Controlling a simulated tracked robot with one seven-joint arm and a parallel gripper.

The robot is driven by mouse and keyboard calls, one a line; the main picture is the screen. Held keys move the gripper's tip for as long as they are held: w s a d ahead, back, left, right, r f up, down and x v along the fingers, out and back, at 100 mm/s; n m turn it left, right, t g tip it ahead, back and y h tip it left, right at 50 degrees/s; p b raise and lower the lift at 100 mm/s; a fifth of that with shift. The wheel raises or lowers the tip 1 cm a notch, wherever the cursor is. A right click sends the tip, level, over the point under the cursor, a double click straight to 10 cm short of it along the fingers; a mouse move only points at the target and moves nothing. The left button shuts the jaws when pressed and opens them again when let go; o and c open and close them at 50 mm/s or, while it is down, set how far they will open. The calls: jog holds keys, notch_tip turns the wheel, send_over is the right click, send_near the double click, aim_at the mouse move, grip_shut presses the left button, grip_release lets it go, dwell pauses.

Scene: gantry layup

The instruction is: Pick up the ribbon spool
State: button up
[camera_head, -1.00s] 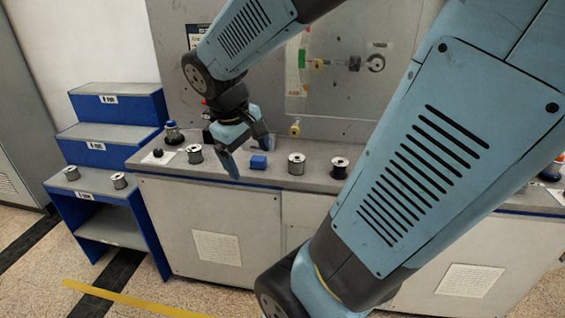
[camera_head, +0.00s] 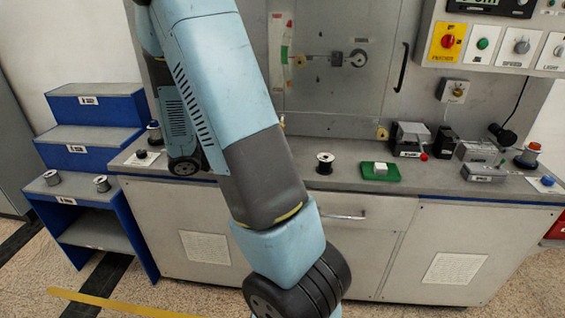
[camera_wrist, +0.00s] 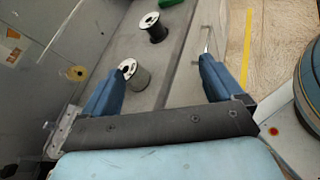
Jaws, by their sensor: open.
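Several spools are in view, and I cannot tell which one the task calls the ribbon spool. In the wrist view, a grey spool with a white rim (camera_wrist: 135,75) stands on the grey bench, close to the tip of the left finger. A dark spool with a white top (camera_wrist: 153,27) stands farther off; the head view shows it too (camera_head: 325,163).
The blue steps (camera_head: 95,140) are at the left.

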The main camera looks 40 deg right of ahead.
jog(key=w+d+f+n+t+h, duration=0.3)
jog(key=w+f+n+t+h, duration=0.1)
jog(key=w+f+n, duration=0.25)
jog(key=shift+n, duration=0.25)
jog(key=d, duration=0.5)
jog(key=s+d, duration=0.1)
jog(key=d, duration=0.2)
jog(key=shift+f, duration=0.35)
jog(key=shift+w+d+r, duration=0.1)
jog(key=shift+d+r, duration=0.05)
jog(key=shift+d, duration=2.5)
jog(key=c, duration=1.4)
jog(key=shift+r, duration=0.1)
